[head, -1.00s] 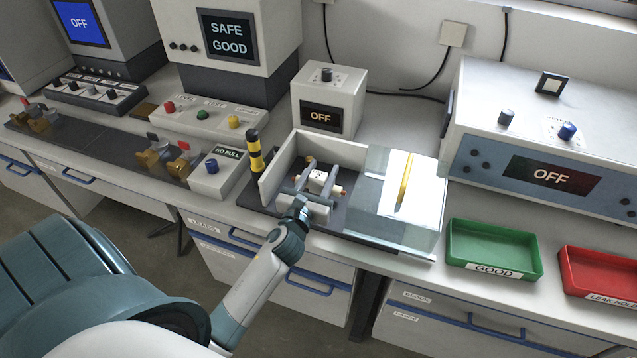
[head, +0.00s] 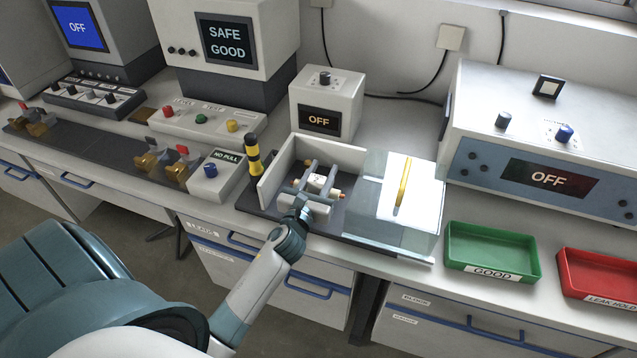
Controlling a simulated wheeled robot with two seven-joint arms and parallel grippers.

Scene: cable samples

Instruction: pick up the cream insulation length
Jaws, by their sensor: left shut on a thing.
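My left gripper (head: 320,180) reaches into the walled test bay (head: 267,180) from the front, with its two grey fingers pointing away from me. It is shut on a short cream-white piece (head: 318,184), which looks like the cream insulation length. A small orange end shows beyond the right finger. The fingers hide part of the piece, and I cannot tell whether it touches the bay floor. My right gripper is not in view.
A clear block with a yellow strip (head: 403,184) stands right of my gripper. A black-and-yellow post (head: 253,155) stands at left. A green GOOD tray (head: 492,252) and a red LEAK HOLD tray (head: 600,277) lie empty at right.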

